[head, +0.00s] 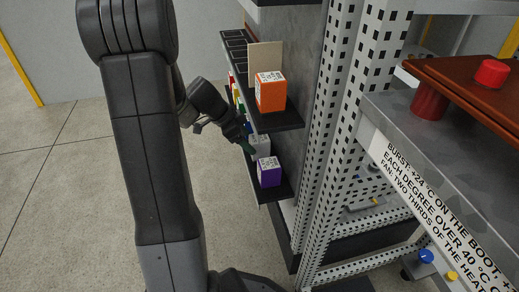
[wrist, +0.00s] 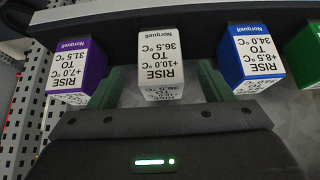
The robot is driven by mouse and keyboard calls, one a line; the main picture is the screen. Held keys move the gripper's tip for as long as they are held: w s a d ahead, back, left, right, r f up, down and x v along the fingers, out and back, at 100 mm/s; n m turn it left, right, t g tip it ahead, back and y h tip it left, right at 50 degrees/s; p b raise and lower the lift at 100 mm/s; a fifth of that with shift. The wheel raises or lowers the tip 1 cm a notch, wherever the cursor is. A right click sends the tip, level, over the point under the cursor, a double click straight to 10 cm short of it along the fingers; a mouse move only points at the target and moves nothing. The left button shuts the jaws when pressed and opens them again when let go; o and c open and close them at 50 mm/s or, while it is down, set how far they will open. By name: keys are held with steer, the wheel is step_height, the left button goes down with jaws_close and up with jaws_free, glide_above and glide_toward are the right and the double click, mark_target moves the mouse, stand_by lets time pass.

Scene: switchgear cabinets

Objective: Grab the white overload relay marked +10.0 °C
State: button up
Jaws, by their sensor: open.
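The white overload relay (wrist: 160,62) stands in the middle of the wrist view, with upside-down print reading RISE +10.0 °C TO 36.5 °C. My gripper (wrist: 162,72) is open, with one green finger on each side of the relay; the fingers look apart from its sides. In the head view the white relay (head: 261,144) sits on the lower shelf behind the purple box, and my gripper (head: 245,146) is at its left side. My gripper and arm partly hide that row.
In the wrist view a purple box (wrist: 77,70) stands left of the relay, a blue box (wrist: 250,60) right, and a green box (wrist: 306,45) farther right. The head view shows an orange box (head: 271,92) on the shelf above and a perforated post (head: 340,120) to the right.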

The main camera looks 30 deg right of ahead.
mark_target(263, 145)
steer(key=shift+s+d, duration=0.2)
steer(key=shift+d, duration=0.4)
steer(key=shift+s+d, duration=0.15)
steer(key=shift+d, duration=0.45)
steer(key=b+x, duration=0.2)
steer(key=x, duration=0.3)
steer(key=shift+s+d, duration=0.1)
steer(key=c, duration=1.2)
steer(key=shift+r, duration=0.1)
